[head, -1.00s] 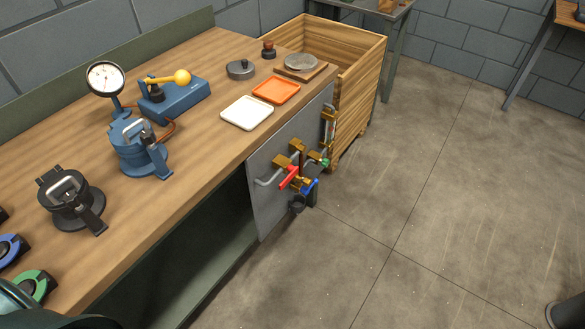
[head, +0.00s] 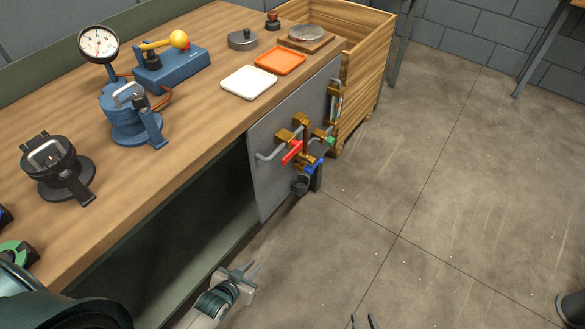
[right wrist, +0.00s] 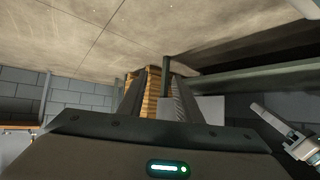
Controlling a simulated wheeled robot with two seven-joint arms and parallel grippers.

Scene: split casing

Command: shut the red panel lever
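The red lever (head: 292,152) sits on a brass valve on the grey panel (head: 262,185) at the bench's end. It slants down to the left, away from the pipe line. My left gripper (head: 251,270) is below and left of the panel, apart from the lever; its fingers look spread and empty. It also shows at the right edge of the right wrist view (right wrist: 280,130). My right gripper (head: 363,320) shows only its fingertips at the bottom edge of the head view. They are apart, with nothing between them.
A blue lever (head: 314,167) and a green handle (head: 330,141) are close beside the red lever. A dark cup (head: 300,186) is below them. A wooden crate (head: 362,75) stands behind the panel.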

